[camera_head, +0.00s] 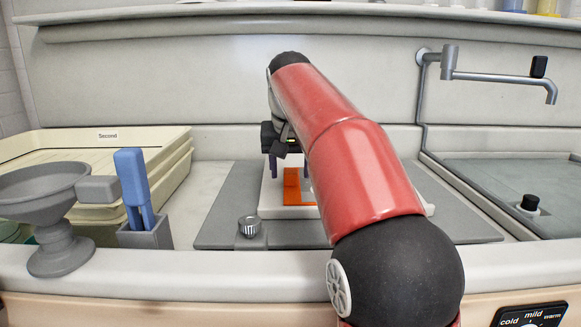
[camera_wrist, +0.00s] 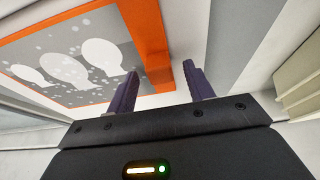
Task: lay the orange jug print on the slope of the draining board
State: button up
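The orange-bordered print (camera_head: 291,187) lies on a white board (camera_head: 270,205) in the middle of the counter, partly hidden behind my arm. In the wrist view the print (camera_wrist: 70,65) shows a grey picture with several pale rounded shapes. A darker orange strip (camera_wrist: 148,38) along its near side looks raised. My gripper (camera_head: 286,167) is over the print in the head view. In the wrist view my gripper (camera_wrist: 160,85) has its two purple fingers apart, with the strip's end between them; neither clearly presses on it. I cannot tell which surface is the draining board.
A grey slab (camera_head: 222,218) with a metal knob (camera_head: 250,226) lies around the white board. Cream trays (camera_head: 145,150), a grey pedestal bowl (camera_head: 45,195) and a blue tongs-like tool (camera_head: 133,180) stand left. A grey basin area (camera_head: 480,175) under a tap (camera_head: 500,77) lies right.

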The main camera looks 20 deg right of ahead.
dwell(0.5)
jog(key=shift+p+v, duration=1.6)
jog(key=shift+v, duration=2.4)
jog(key=d+v, duration=0.1)
jog(key=v, duration=0.6)
jog(key=shift+a+r, duration=0.35)
jog(key=shift+a, duration=0.15)
jog(key=shift+s, duration=0.15)
